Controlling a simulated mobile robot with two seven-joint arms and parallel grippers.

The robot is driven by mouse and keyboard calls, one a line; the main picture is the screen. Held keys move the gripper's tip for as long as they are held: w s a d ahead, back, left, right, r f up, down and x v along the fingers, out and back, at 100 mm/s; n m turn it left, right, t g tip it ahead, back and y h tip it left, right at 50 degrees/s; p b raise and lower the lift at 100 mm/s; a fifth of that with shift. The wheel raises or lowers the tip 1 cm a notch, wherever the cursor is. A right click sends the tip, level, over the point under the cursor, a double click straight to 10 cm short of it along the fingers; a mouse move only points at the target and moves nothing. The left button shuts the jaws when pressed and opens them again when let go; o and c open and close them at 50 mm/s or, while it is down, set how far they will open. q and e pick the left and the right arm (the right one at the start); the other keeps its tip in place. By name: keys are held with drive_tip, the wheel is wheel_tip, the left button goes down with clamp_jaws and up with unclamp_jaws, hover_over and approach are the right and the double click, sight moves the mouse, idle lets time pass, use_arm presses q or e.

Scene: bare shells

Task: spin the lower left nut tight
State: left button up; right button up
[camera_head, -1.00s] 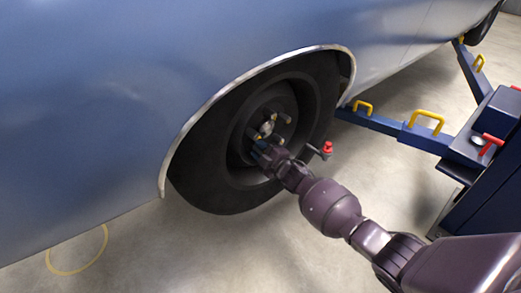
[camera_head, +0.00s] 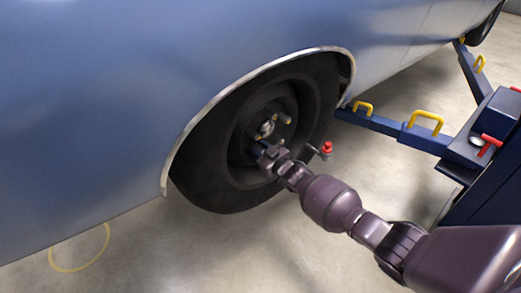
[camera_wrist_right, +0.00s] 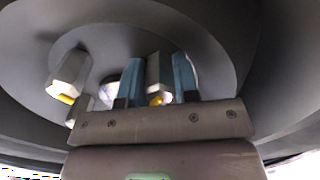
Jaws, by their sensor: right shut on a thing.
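The wheel (camera_head: 205,178) sits under the arch of the blue car, with metal nuts on studs around its dark hub. My right gripper (camera_head: 260,149) reaches in from the lower right to the lower left part of the hub. In the right wrist view its two blue fingers (camera_wrist_right: 157,84) are shut on the lower left nut (camera_wrist_right: 153,70), a grey hex nut with a yellow stud end showing. The head view largely hides this nut behind the gripper. Another nut (camera_wrist_right: 70,72) stands free to the left in the wrist view. My left gripper is not in view.
A blue lift arm (camera_head: 375,122) with yellow handles runs beneath the car to a blue lift post at right. A red-topped part (camera_head: 326,149) stands just right of the wheel.

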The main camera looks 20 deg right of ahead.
drive_tip(key=shift+m, duration=0.6)
drive_tip(key=o, duration=0.9)
drive_tip(key=shift+s+d+r, duration=0.1)
drive_tip(key=shift+s+d, duration=0.1)
drive_tip(key=shift+s, duration=0.35)
drive_tip(key=p+v, duration=0.2)
drive_tip(key=v, duration=0.7)
drive_tip(key=shift+s+d+p, duration=0.1)
drive_tip(key=shift+s+p, duration=0.2)
drive_tip(key=shift+p, duration=0.05)
